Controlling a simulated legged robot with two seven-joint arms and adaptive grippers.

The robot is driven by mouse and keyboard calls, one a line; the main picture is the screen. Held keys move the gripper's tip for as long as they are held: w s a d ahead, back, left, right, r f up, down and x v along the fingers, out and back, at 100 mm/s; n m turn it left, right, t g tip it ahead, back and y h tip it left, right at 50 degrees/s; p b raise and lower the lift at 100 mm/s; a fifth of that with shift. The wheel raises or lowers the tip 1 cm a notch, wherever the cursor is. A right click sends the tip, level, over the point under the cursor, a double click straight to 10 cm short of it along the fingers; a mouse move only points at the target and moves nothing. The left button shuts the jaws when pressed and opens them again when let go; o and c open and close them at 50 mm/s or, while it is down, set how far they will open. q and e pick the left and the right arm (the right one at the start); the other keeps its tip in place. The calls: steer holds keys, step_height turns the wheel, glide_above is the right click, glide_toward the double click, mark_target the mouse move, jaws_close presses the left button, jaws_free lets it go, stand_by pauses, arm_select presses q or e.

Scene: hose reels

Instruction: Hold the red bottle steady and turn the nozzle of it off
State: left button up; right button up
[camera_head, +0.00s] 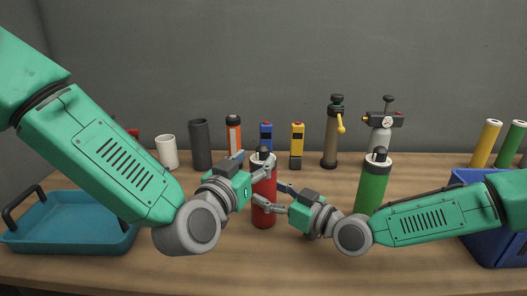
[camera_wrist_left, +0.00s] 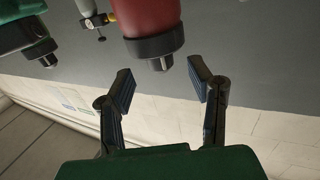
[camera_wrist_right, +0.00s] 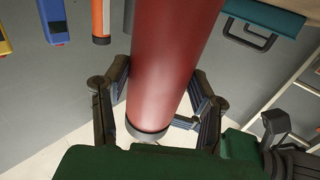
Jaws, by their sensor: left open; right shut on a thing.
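The red bottle (camera_head: 264,213) stands upright on the table in the middle of the head view, with a pale collar and a dark nozzle (camera_head: 263,153) on top. My right gripper (camera_wrist_right: 160,95) is shut on the bottle's body; in the head view it reaches in from the right, low on the bottle. My left gripper (camera_wrist_left: 160,85) is open and empty, near the bottle's upper part. In the left wrist view the red bottle (camera_wrist_left: 152,18) appears upside down, its dark nozzle (camera_wrist_left: 161,63) just beyond and between the two fingertips, apart from them.
A green bottle (camera_head: 371,187) stands to the right, close to my right arm. A blue tray (camera_head: 70,235) is at left, a blue bin (camera_head: 493,240) at right. Along the back stand a white cup (camera_head: 167,152), a dark cylinder (camera_head: 200,145) and several tools and bottles.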

mark_target(260, 155)
arm_select(q)
steer(key=x, duration=0.5)
jaws_close()
